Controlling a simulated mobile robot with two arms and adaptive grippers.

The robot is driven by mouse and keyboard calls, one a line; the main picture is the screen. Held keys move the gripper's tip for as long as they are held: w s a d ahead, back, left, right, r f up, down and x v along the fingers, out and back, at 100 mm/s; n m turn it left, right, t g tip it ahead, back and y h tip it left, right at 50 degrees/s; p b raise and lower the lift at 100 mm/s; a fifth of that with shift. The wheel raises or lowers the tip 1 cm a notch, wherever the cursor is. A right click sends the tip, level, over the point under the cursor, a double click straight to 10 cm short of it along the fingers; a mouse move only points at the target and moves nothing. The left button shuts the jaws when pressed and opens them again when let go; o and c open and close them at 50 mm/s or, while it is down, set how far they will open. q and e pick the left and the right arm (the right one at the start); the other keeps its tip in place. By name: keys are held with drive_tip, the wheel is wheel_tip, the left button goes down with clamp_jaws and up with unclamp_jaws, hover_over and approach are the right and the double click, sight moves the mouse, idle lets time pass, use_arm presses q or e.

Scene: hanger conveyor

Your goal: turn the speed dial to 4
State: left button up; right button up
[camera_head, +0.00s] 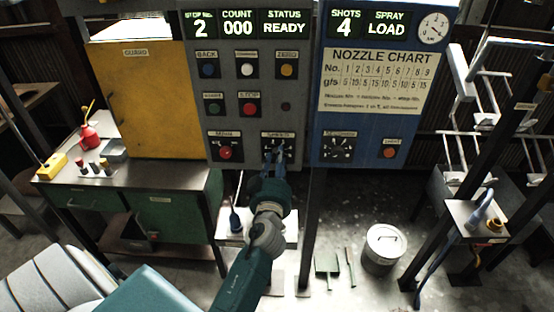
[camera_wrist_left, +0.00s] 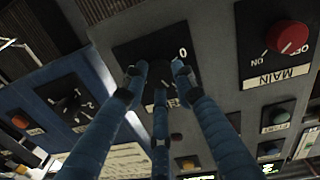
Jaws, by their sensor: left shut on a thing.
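The speed dial's black plate (camera_head: 291,149) is at the bottom right of the grey control panel. My left gripper (camera_head: 275,158) reaches up to it from below and covers most of it. In the left wrist view, the fingers of my left gripper (camera_wrist_left: 158,76) close around the dark knob in the middle of the plate (camera_wrist_left: 183,46), which appears upside down. A "0" shows beside the fingers. The knob's pointer and most other marks are hidden, so I cannot read the setting. My right gripper is in neither view.
The red main switch (camera_head: 225,153) is left of the dial. The blue panel's nozzle dial (camera_head: 338,149) is to its right. Buttons, including a red stop (camera_head: 249,109), sit above. A yellow guard (camera_head: 158,100) stands at left.

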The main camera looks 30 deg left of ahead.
use_arm(q)
drive_tip(key=shift+r, duration=0.2)
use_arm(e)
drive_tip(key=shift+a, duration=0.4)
